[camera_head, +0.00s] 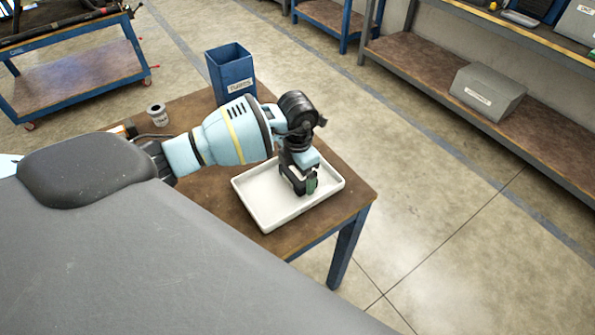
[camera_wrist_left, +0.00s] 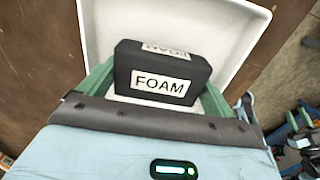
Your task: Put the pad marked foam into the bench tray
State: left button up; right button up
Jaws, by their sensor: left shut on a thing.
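The black pad marked FOAM (camera_wrist_left: 160,75) shows in the left wrist view, with white labels on it. My left gripper (camera_head: 306,186) is shut on it; its green fingers stand on both sides of the pad in the left wrist view. The white bench tray (camera_head: 262,204) lies on the brown table, and my left gripper with the pad is over its right part. The tray also shows behind the pad in the left wrist view (camera_wrist_left: 225,22). I cannot tell whether the pad touches the tray floor. In the head view the gripper mostly hides the pad. My right gripper is not in view.
A blue bin (camera_head: 231,75) with a label stands at the table's back corner. A small can (camera_head: 158,114) stands at the table's left. The table (camera_head: 345,190) has a bare strip right of the tray. A shelf with a grey case (camera_head: 487,92) is at the right.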

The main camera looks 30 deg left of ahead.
aim_at(297, 172)
pick_arm(q)
jog(key=shift+f, duration=0.15)
jog(key=shift+f, duration=0.15)
jog(key=o, duration=0.7)
notch_tip(297, 172, up, 12)
jog(key=shift+r+p, duration=0.25)
jog(key=shift+p, duration=0.05)
